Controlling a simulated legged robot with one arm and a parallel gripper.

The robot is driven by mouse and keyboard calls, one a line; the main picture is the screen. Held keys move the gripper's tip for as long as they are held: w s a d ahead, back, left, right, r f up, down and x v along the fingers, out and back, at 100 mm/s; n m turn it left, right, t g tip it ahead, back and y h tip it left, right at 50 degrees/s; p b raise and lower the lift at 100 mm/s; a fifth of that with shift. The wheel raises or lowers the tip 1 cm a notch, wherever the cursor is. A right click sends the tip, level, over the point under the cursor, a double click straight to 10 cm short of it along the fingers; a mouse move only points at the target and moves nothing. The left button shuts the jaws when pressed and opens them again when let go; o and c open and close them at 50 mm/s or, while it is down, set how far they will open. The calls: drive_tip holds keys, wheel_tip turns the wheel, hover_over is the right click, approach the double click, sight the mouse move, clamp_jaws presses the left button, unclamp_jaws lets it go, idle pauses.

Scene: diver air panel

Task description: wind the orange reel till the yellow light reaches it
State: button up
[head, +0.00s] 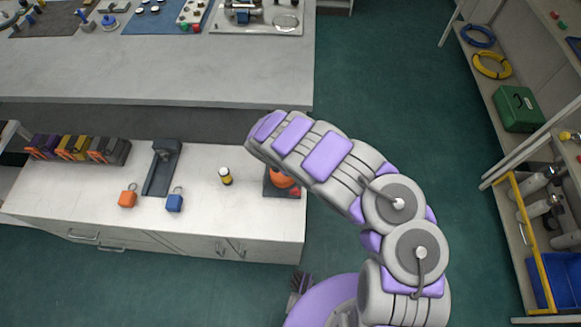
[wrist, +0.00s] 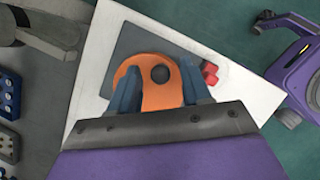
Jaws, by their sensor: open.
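The orange reel (wrist: 158,98), with a dark round hub, sits on a dark grey base plate (wrist: 137,47) at the counter's corner. In the head view the reel (head: 281,179) is partly covered by my arm. My gripper (wrist: 160,86) is open, with one blue-grey finger on each side of the reel. I cannot tell whether the fingers touch it. A small upright yellow-and-black cylinder with a pale top (head: 226,176), which looks like the yellow light, stands on the counter left of the reel. I see no line between them. My fingertips are hidden in the head view.
A red knob (wrist: 209,72) sits right beside the reel. On the white counter (head: 215,214) are an orange block (head: 128,197), a blue block (head: 175,201), a dark stand (head: 161,168) and a row of coloured cases (head: 78,149).

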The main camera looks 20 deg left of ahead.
drive_tip(key=shift+c, duration=0.5)
clamp_jaws()
drive_tip(key=shift+s+m, duration=0.15)
drive_tip(key=shift+m, duration=0.25)
